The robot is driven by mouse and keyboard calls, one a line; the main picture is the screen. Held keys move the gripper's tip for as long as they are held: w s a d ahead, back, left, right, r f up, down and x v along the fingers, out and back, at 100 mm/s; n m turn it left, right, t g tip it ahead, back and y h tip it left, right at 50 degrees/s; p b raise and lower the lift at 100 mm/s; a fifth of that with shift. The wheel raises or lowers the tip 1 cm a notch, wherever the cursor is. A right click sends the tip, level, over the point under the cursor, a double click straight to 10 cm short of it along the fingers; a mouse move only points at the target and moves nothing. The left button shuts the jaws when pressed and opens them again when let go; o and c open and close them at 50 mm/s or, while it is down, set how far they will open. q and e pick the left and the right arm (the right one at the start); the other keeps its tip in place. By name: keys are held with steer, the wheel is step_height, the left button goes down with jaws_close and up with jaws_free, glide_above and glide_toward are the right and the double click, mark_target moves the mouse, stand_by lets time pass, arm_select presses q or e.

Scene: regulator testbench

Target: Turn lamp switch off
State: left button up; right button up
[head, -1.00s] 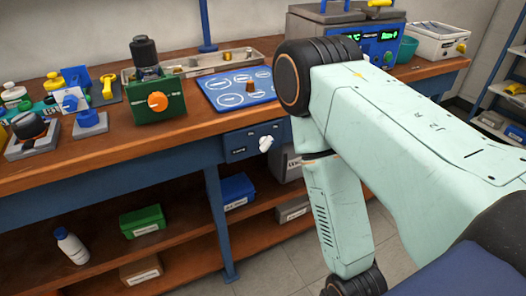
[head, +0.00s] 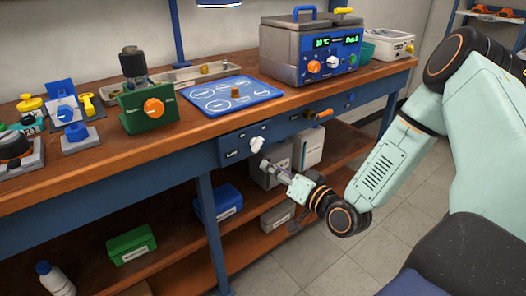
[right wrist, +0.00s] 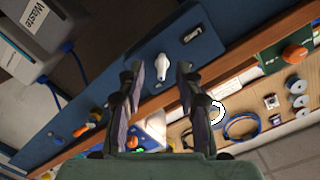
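The lamp switch, a white knob (head: 257,144), sits on a blue panel (head: 232,150) on the bench's front edge. The small labels beside it are hard to read. My right gripper (head: 267,165) is just below and to the right of the knob in the head view, pointing at the panel. In the right wrist view, its two dark fingers (right wrist: 160,75) are spread apart and empty. The white knob (right wrist: 160,66) shows between and just beyond the fingertips. I cannot tell whether either finger touches it. My left gripper is not in view.
An orange-handled valve (head: 319,115) is on the bench front, right of the switch. Above stand a blue mat (head: 218,104), a green block with an orange knob (head: 149,112) and a bath unit (head: 280,68). Bins, including a blue one (head: 220,204), sit on the shelf below.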

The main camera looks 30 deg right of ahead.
mark_target(259, 147)
steer(key=shift+m+t+h, duration=0.3)
steer(key=shift+t, duration=0.2)
steer(key=shift+w+d+r+b, duration=0.25)
steer(key=shift+w+b, duration=0.4)
steer(key=shift+w, duration=0.7)
steer(key=shift+w+r+b, duration=0.35)
steer(key=shift+w+b, duration=0.3)
steer(key=shift+w, duration=0.75)
steer(key=shift+w+d+r+b, duration=0.25)
steer(key=shift+w+b, duration=0.4)
steer(key=shift+w, duration=0.7)
steer(key=shift+a, duration=0.1)
jaws_close()
